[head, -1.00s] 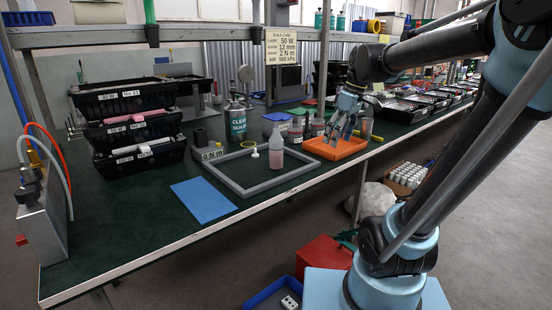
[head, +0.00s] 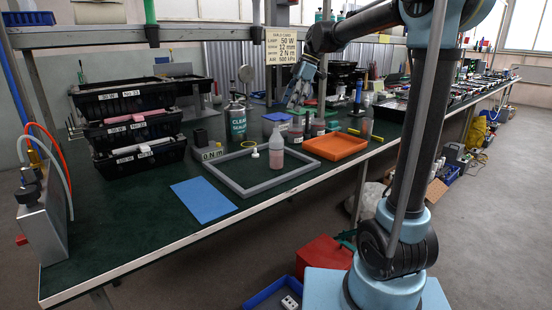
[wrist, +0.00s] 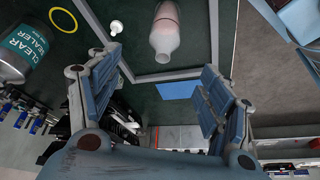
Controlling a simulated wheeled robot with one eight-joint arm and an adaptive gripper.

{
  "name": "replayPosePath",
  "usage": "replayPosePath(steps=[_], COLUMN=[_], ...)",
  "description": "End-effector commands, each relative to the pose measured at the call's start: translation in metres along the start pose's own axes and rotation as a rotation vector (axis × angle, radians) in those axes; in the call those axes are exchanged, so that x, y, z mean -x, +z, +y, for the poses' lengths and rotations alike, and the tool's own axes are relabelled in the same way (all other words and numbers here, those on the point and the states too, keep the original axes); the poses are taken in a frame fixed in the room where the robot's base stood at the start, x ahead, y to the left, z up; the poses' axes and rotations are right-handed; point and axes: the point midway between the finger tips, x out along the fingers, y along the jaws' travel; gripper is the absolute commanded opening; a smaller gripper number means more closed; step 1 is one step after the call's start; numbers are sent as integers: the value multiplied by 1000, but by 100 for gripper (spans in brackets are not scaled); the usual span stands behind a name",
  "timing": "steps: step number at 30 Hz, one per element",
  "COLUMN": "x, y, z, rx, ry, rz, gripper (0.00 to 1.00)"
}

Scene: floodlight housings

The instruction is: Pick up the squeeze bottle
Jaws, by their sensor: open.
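The squeeze bottle (head: 276,152), pale pink with a light top, stands upright on the green bench, inside or at the back right part of a grey rectangular frame (head: 282,181). It also shows in the wrist view (wrist: 166,32), near the top middle, beyond the gap between my fingers and with its neck towards me. My gripper (head: 295,103) is above the bench, behind and a little right of the bottle in the head view. In the wrist view my gripper (wrist: 160,72) has its fingers spread wide with nothing between them. It is apart from the bottle.
A sealer can (head: 236,119) stands behind the frame. A small white piece (head: 255,153) is beside the bottle. An orange tray (head: 337,146) and several containers are to the right. A blue sheet (head: 204,200) lies in front. Stacked black bins (head: 130,135) stand left.

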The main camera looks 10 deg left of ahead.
Motion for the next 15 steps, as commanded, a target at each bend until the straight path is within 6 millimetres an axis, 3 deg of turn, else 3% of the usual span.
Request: replayPosePath(steps=[15], x=[-89], y=[0], z=[-1], rx=[0], ry=[0], rz=[-1], gripper=[72])
